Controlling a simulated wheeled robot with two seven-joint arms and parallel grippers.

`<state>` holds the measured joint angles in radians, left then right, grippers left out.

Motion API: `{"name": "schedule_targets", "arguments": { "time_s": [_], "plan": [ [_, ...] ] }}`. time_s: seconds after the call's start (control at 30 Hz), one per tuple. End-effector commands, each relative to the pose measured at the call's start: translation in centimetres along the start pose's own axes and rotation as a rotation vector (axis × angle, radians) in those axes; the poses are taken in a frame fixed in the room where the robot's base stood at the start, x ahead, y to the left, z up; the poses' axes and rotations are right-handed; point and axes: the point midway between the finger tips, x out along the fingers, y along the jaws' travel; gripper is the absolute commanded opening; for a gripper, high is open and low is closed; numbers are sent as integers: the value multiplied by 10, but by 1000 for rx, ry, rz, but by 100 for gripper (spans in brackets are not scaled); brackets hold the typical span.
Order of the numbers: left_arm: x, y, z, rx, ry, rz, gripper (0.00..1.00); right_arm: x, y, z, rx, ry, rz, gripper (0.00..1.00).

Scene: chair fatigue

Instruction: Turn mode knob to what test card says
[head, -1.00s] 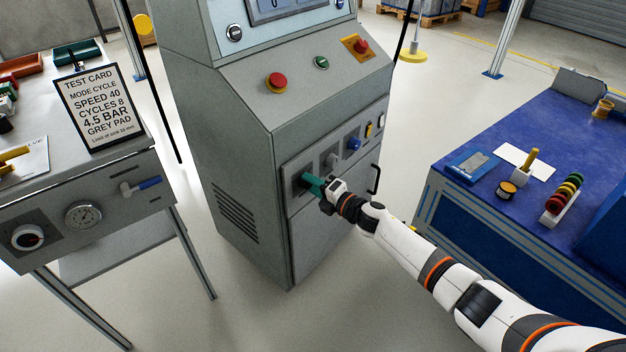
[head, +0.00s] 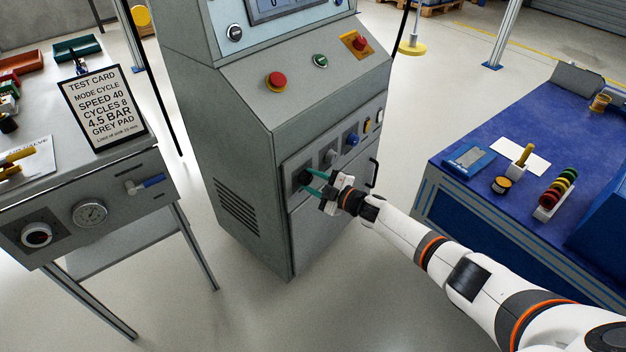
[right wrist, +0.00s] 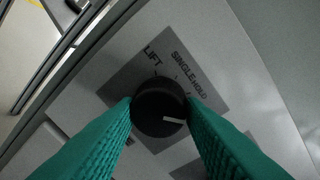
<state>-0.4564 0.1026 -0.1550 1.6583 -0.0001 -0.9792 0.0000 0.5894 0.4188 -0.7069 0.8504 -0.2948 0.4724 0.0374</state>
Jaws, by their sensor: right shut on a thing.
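The test card (head: 104,107) stands upright on the left bench and reads mode CYCLE, speed 40, cycles 8, 4.5 bar, grey pad. The black mode knob (right wrist: 159,108) is on the lower front panel of the grey machine; it also shows in the head view (head: 304,177). My right gripper (right wrist: 160,112) has its green fingers on either side of the knob, shut on it. The knob's white mark points to the right in the wrist view. The labels LIFT, SINGLE and HOLD show around it; no CYCLE label shows. My left gripper is out of view.
A grey knob (head: 330,157) and a blue knob (head: 352,139) sit right of the mode knob. A blue-topped bench (head: 490,135) stands at the right. A black handle (head: 373,173) is near my wrist.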

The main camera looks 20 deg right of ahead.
Motion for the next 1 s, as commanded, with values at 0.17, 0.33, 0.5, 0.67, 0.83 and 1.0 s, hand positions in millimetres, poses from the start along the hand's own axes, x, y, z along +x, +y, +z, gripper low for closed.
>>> {"name": "schedule_targets", "arguments": {
  "time_s": [0.17,0.33,0.5,0.67,0.83,1.0],
  "plan": [
    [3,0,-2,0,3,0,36,0,1,-1,95,-7,5,13],
    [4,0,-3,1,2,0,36,0,1,-1,152,-12,6,13],
    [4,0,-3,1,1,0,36,0,1,-1,177,-14,8,13],
    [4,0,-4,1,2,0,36,0,2,-1,185,-15,8,13],
    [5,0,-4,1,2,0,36,0,2,-1,185,-15,8,13],
    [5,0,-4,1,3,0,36,0,2,-1,184,-15,7,49]
  ]
}}
